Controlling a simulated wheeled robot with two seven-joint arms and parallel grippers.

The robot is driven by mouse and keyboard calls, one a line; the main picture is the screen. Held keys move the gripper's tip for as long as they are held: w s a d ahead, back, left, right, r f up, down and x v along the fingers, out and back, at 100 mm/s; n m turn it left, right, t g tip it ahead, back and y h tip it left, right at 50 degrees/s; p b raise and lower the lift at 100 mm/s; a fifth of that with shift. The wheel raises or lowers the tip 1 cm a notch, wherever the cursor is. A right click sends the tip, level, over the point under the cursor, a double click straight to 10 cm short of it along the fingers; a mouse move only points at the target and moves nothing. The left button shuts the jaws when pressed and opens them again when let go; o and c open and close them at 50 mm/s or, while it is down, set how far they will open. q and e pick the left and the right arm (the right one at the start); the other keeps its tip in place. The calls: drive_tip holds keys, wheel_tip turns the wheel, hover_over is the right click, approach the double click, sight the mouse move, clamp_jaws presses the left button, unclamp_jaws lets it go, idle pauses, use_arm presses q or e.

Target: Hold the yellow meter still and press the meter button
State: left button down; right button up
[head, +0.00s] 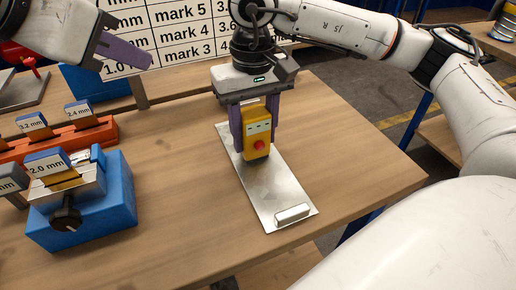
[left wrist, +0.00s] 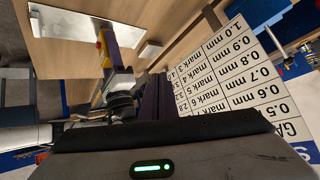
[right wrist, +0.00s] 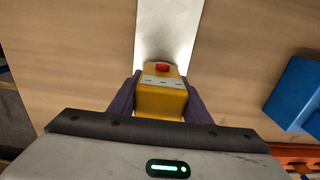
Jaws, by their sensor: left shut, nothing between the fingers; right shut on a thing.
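The yellow meter (head: 257,108) stands upright on a metal sheet (head: 270,190), with its red button (head: 260,145) facing the front. In the right wrist view the meter (right wrist: 160,100) sits between my purple fingers, with the red button (right wrist: 162,68) uncovered. My right gripper (head: 254,128) is shut on the meter from above, a finger on each side. My left gripper (head: 149,62) is shut and empty, up and left of the meter and apart from it. The left wrist view shows the meter (left wrist: 102,45) small, partly hidden by my right gripper.
A blue gauge block (head: 85,222) labelled 2.0 mm stands at the left, near an orange rack (head: 62,143). A chart board (head: 185,30) stands behind my left gripper. A small silver bar (head: 292,213) lies at the sheet's near end. Bare wood lies between block and sheet.

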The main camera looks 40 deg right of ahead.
use_arm(q)
drive_tip(key=s+d+f+m+y, duration=0.1)
drive_tip(key=s+d+f+m, duration=0.2)
drive_tip(key=s, duration=0.5)
drive_tip(key=s+d+f+m+g+y, duration=0.1)
drive_tip(key=s+d+f+m, duration=0.2)
drive_tip(key=s+f, duration=0.4)
drive_tip(key=shift+s+d+f+g, duration=0.2)
drive_tip(key=shift+s+d+g, duration=0.1)
drive_tip(key=shift+s+d, duration=0.5)
drive_tip(key=shift+w+d+f, duration=0.1)
drive_tip(key=shift+w, duration=0.05)
drive_tip(key=x, duration=1)
drive_tip(key=shift+f, duration=0.1)
drive_tip(key=w, duration=0.2)
drive_tip(key=shift+w+d, duration=0.3)
drive_tip(key=shift+w, duration=0.05)
drive_tip(key=shift+w+d, duration=0.15)
drive_tip(key=shift+w, duration=0.45)
